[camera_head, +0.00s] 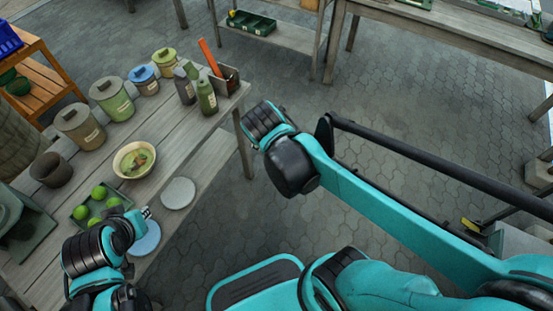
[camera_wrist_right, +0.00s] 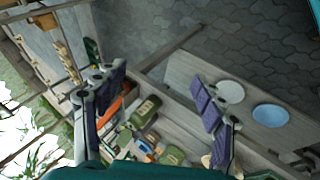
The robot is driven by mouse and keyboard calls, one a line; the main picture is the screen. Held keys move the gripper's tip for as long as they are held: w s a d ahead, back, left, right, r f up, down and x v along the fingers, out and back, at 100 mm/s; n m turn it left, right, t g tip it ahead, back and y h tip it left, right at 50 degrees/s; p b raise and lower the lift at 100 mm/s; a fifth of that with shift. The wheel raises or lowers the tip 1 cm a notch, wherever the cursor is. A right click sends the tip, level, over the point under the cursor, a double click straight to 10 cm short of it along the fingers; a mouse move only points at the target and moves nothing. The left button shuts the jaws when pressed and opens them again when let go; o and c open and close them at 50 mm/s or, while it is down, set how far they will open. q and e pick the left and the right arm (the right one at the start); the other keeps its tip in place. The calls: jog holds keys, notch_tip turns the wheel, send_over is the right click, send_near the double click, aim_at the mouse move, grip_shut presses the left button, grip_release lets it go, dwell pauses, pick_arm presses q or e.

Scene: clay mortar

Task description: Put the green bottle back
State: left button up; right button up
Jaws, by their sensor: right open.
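The green bottle (camera_head: 206,96) stands upright at the right end of the grey wooden table (camera_head: 185,135). It is beside two dark grey bottles (camera_head: 184,86) and a brown holder (camera_head: 226,82) with an orange-red item. My right gripper (camera_wrist_right: 158,92) is open and empty. In the right wrist view, a green bottle (camera_wrist_right: 146,111) shows between its spread fingers, apart from them. In the head view, the right fingers are hidden behind the wrist, which is right of the bottle. My left gripper (camera_head: 145,212) is over the table's near side; its jaw opening is unclear.
Several lidded canisters (camera_head: 112,98) line the table's back. A yellow bowl (camera_head: 134,160), a tray of green fruit (camera_head: 84,216), a grey plate (camera_head: 178,193) and a blue plate (camera_head: 146,238) lie nearer.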

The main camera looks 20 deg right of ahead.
jog(key=s+a+f+m+y, duration=0.1)
jog(key=s+m+y, duration=0.2)
jog(key=s+m, duration=0.4)
jog(key=shift+s+a+f, duration=0.25)
jog(key=shift+s+a, duration=0.05)
jog(key=shift+s, duration=0.95)
jog(key=shift+c, duration=0.3)
